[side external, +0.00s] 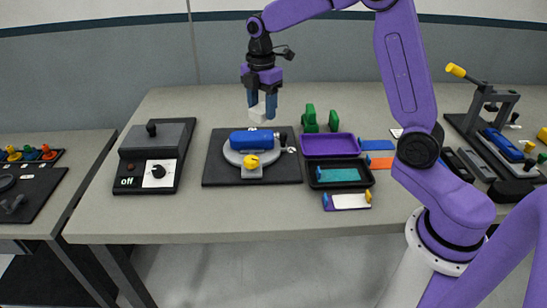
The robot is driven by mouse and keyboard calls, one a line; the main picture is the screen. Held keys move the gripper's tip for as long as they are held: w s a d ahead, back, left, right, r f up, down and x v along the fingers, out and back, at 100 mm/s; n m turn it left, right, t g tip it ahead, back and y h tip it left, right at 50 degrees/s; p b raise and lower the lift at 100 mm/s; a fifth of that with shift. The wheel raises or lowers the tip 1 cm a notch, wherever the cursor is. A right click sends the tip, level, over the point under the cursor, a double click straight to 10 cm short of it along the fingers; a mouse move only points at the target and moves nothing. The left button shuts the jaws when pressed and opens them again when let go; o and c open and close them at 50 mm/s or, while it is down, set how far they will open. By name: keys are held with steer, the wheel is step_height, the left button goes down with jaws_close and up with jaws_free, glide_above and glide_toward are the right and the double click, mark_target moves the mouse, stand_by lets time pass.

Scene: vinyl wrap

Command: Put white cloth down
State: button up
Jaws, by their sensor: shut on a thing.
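My gripper (262,101) points down above the black base plate (222,170) near the middle of the table. It is shut on the white cloth (258,113), a small white block-like piece between the blue fingertips. The cloth is just above or behind the blue cylinder (240,139); I cannot tell whether they touch. The blue cylinder lies on a round grey turntable on the plate, with a yellow knob (252,161) at the front.
A control box (154,135) reading "off" stands left. Green pieces (310,120) stand behind a purple tray (330,145); a black tray (338,184) holds a teal piece. Blue and orange flat pieces lie right. A lever press (490,110) stands far right. The front table strip is clear.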

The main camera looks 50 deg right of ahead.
steer(key=s+a+r+n, duration=0.1)
steer(key=s+a+n, duration=0.45)
steer(key=s, duration=1.05)
steer(key=s+f+n, duration=0.3)
steer(key=s, duration=1)
glide_above(287, 203)
steer(key=f, duration=0.8)
steer(key=shift+s+f, duration=0.2)
steer(key=shift+f, duration=0.15)
steer(key=shift+w+f, duration=0.2)
steer(key=shift+f, duration=1.7)
steer(key=shift+f, duration=0.15)
